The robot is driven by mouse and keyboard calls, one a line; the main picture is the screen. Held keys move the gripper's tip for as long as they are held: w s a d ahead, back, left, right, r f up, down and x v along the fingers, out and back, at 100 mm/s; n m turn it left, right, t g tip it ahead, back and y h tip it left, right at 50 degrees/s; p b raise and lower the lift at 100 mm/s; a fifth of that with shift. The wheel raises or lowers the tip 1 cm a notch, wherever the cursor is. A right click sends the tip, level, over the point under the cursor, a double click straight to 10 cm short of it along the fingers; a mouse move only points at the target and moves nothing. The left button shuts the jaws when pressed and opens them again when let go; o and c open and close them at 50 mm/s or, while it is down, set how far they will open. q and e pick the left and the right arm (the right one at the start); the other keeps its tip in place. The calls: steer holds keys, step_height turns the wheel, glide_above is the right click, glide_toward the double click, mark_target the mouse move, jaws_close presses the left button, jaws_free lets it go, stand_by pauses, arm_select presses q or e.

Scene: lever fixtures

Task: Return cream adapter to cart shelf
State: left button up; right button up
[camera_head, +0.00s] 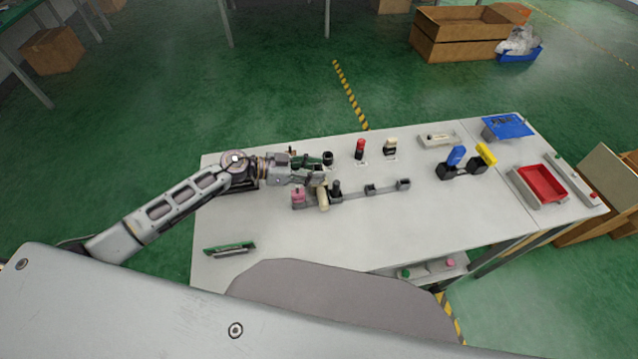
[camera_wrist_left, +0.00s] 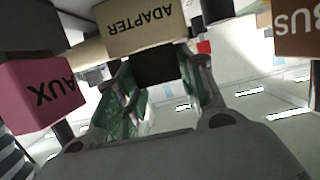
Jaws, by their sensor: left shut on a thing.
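The cream adapter (camera_head: 323,198) is at the left end of a grey rail on the white tabletop. In the left wrist view its block, lettered ADAPTER (camera_wrist_left: 146,27), sits above a dark part between my fingers. My left gripper (camera_head: 318,180) is shut on the adapter; its fingertips also show in the left wrist view (camera_wrist_left: 160,72). I cannot tell whether the adapter is seated or lifted. A pink block (camera_head: 298,196), lettered AUX in the left wrist view (camera_wrist_left: 42,93), is beside it. The cart shelf (camera_head: 442,270) shows partly below the table's front edge. My right gripper is out of view.
A black knob (camera_head: 336,188) stands close right of the adapter. Red (camera_head: 360,148) and cream-topped (camera_head: 390,146) levers stand behind. Blue and yellow levers (camera_head: 470,160) and a red tray (camera_head: 541,185) are farther right. The table's front middle is clear.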

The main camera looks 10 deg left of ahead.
arm_select(q)
steer(key=shift+r, duration=0.1)
jaws_close()
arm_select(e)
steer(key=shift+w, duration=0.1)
arm_select(q)
steer(key=shift+r, duration=0.8)
step_height(320, 180, up, 7)
steer(key=shift+f+p, duration=0.1)
steer(key=shift+p, duration=0.5)
steer(key=shift+r, duration=0.7)
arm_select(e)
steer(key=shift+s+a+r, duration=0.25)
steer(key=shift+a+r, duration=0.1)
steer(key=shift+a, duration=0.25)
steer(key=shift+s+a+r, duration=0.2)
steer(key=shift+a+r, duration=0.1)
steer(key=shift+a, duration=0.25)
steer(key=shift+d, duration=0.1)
arm_select(q)
steer(key=shift+d, duration=0.1)
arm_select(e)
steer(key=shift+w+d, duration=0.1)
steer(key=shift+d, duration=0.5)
